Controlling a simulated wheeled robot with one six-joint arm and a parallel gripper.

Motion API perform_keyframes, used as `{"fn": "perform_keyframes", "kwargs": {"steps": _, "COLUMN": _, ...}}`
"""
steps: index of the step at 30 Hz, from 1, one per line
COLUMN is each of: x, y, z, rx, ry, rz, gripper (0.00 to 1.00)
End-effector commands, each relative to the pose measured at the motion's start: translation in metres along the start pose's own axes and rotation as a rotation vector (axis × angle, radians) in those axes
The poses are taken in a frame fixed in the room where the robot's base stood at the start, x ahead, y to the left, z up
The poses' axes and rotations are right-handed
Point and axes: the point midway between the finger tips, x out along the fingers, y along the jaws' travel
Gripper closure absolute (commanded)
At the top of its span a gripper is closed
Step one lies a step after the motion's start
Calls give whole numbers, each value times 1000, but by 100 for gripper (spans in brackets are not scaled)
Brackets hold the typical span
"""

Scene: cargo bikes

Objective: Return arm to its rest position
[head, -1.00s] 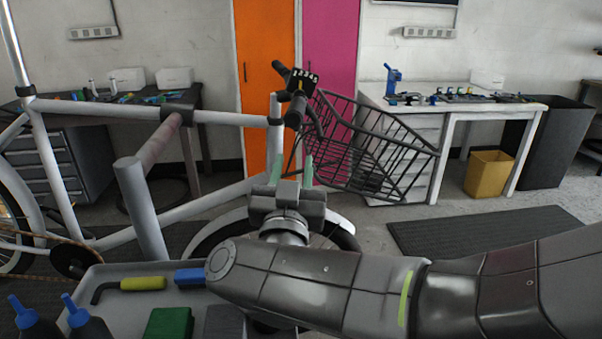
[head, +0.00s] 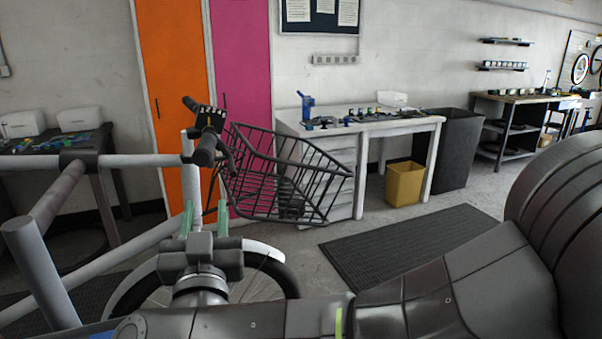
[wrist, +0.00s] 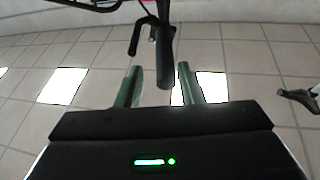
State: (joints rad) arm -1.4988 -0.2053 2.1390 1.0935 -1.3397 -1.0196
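My gripper (head: 204,222) is in front of the bike, its two green fingers pointing away from me and standing apart with nothing between them in the head view. In the wrist view my gripper (wrist: 157,88) also shows its green fingers spread wide. A dark handlebar grip (wrist: 163,60) shows beyond and between the fingertips there; I cannot tell how far off it is. My arm (head: 400,310) reaches in from the lower right. The white bike frame (head: 140,160) stands at the left, with its handlebar (head: 206,150) and black wire basket (head: 280,175) behind my gripper.
A white workbench (head: 375,127) with small parts stands behind the basket. A yellow bin (head: 404,183) and a black bin (head: 447,150) stand by it. A dark mat (head: 400,245) lies on the open floor at right. Orange (head: 178,90) and pink (head: 240,60) doors are behind.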

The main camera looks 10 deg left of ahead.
Motion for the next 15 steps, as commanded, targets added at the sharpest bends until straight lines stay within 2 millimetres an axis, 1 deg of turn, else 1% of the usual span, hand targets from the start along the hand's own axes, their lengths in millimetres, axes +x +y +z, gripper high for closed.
{"fn": "perform_keyframes", "kwargs": {"steps": 5, "x": 7, "y": 0, "z": 3, "rx": -2, "ry": 1, "rz": 3, "gripper": 66}}
{"fn": "perform_keyframes", "kwargs": {"steps": 15, "x": 37, "y": 2, "z": 14, "rx": -4, "ry": 1, "rz": 4, "gripper": 66}}
